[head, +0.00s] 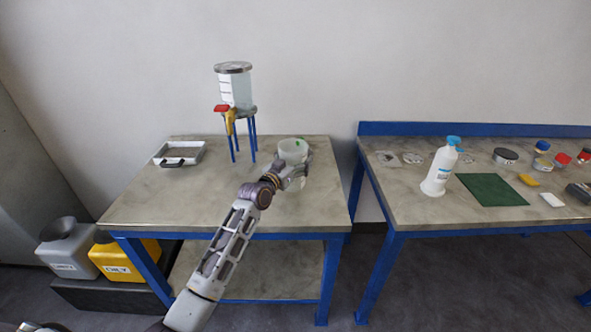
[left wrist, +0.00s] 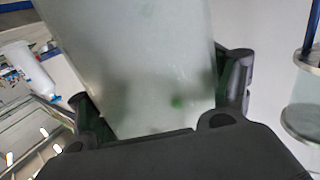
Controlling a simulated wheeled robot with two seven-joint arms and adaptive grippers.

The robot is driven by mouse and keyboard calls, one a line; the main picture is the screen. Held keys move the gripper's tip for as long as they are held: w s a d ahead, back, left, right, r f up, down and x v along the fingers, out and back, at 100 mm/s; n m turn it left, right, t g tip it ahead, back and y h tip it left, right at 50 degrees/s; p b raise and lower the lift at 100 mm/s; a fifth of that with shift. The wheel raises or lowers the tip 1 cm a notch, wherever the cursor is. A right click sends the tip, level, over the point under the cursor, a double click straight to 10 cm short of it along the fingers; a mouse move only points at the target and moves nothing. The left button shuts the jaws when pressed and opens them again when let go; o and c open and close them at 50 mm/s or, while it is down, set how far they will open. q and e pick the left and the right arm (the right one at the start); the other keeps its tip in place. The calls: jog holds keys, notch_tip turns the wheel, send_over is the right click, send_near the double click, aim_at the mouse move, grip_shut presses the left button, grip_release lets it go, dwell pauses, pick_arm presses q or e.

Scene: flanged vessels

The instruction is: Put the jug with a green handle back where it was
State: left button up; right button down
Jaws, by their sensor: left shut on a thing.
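The jug (head: 292,149) is a pale, translucent vessel with a bit of green showing near its rim. It is at the back right of the left table, and I cannot tell whether it touches the tabletop. My left gripper (head: 297,170) is shut on the jug from the front. In the left wrist view the jug (left wrist: 140,60) fills the middle, between the two dark fingers of the gripper (left wrist: 160,100). A blurred green spot shows through its wall; the handle's full shape is hidden. My right gripper is not in view.
A lidded clear vessel (head: 241,90) stands on a blue-legged stand (head: 252,135) with a red-handled yellow valve (head: 229,118), left of the jug. A grey tray (head: 181,153) lies at the back left. The left table's front (head: 170,205) is clear. A white bottle (head: 440,170) stands on the right table.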

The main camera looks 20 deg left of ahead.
pick_arm(q)
notch_tip(320, 180, down, 3)
jog(key=shift+r, duration=0.15)
jog(key=shift+f, duration=0.55)
jog(key=o, duration=1.5)
jog(key=shift+c, duration=0.2)
jog(key=shift+o, duration=1.3)
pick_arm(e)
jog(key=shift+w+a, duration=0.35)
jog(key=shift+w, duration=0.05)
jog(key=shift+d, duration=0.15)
